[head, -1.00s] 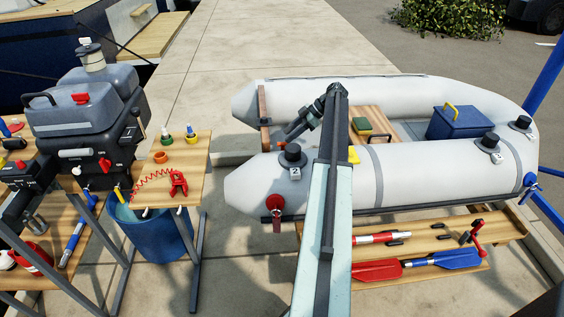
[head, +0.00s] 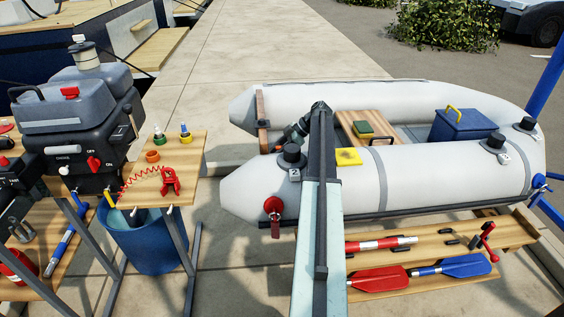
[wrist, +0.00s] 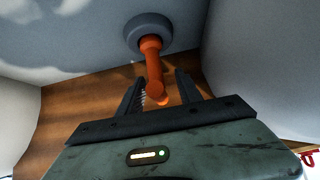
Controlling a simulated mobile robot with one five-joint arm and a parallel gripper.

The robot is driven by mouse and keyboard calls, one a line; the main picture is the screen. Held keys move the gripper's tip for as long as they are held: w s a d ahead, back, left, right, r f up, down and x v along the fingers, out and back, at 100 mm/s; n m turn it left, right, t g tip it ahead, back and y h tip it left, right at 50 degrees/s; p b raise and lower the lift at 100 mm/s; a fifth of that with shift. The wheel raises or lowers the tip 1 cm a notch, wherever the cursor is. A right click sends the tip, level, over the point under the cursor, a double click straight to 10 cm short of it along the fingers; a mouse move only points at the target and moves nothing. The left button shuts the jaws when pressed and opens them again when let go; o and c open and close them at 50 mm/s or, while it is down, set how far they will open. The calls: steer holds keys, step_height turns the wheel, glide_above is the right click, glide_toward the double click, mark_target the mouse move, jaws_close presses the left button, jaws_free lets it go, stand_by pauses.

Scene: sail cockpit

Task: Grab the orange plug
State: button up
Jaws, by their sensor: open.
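The orange plug (wrist: 151,62) shows in the wrist view, sticking out of a round grey fitting (wrist: 147,32) on a pale grey wall. My gripper (wrist: 160,80) is open, with one dark finger on each side of the plug's lower end. Whether either finger touches the plug cannot be told. In the head view my gripper (head: 297,130) is inside the inflatable boat (head: 430,165), near the wooden board at its left end. The plug is not clearly visible there.
A yellow sponge (head: 348,156) and a blue box (head: 462,124) are in or on the boat, right of my arm. A workbench (head: 185,180) with a red coiled cord (head: 170,182) stands left. Below the boat, a wooden shelf (head: 430,262) holds paddles.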

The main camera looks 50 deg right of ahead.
steer(key=shift+r, duration=0.1)
jaws_close()
steer(key=shift+d+r, duration=0.1)
steer(key=shift+r, duration=0.1)
step_height(320, 180, up, 7)
steer(key=p, duration=0.8)
steer(key=shift+s+d+r, duration=0.1)
steer(key=shift+s+r, duration=0.05)
steer(key=s+d, duration=1.2)
steer(key=d, duration=0.3)
steer(key=shift+s+f+b, duration=0.25)
steer(key=shift+s+b, duration=0.05)
steer(key=shift+s, duration=0.05)
